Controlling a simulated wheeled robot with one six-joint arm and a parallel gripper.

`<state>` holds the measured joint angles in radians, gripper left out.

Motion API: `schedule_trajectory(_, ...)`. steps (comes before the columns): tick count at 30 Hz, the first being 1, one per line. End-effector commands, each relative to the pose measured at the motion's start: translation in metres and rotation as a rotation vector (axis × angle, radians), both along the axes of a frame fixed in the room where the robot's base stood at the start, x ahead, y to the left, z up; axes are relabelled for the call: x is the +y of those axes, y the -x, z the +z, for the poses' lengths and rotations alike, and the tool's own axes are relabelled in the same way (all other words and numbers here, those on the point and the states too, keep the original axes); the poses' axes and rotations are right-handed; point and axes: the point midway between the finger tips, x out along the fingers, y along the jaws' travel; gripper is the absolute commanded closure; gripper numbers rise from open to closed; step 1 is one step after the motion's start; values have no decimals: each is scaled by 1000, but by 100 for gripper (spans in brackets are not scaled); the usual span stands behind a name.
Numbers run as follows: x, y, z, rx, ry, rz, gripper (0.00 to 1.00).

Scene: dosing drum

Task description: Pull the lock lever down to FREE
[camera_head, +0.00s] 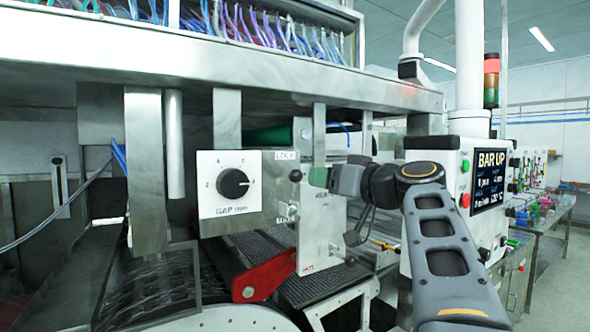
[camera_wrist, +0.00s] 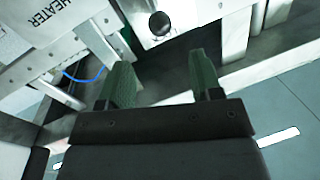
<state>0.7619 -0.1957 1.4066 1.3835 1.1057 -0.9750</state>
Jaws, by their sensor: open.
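The lock lever's black ball knob (camera_head: 295,175) stands just below the LOCK label (camera_head: 285,155), in the upper part of its travel. A lower label (camera_head: 287,212) is partly hidden and I cannot read it clearly. My gripper (camera_head: 318,177) is just right of the knob, with its green fingertips pointing left at it. In the wrist view the black knob (camera_wrist: 160,24) lies beyond the tips, roughly centred between the two green fingers of my gripper (camera_wrist: 162,72). The fingers are apart and empty. They do not appear to touch the knob.
A GAP mm dial (camera_head: 233,183) is to the left. A white HEATER panel (camera_head: 322,225) is below my gripper and a red arm (camera_head: 263,277) lies lower left. A control box with a BAR UP screen (camera_head: 488,180) stands at right. Metal posts hang close by.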

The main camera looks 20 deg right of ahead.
Motion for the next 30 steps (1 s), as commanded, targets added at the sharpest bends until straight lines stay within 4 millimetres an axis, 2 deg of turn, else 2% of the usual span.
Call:
schedule_trajectory(1, 5, -11, 4, 3, -2, 8, 41)
schedule_trajectory(6, 15, -42, 3, 4, -2, 7, 41)
schedule_trajectory(15, 27, -81, 2, 4, -2, 2, 41)
schedule_trajectory(21, 30, -92, 0, 2, 0, 0, 41)
schedule_trajectory(30, 31, -93, -1, 2, 0, 0, 41)
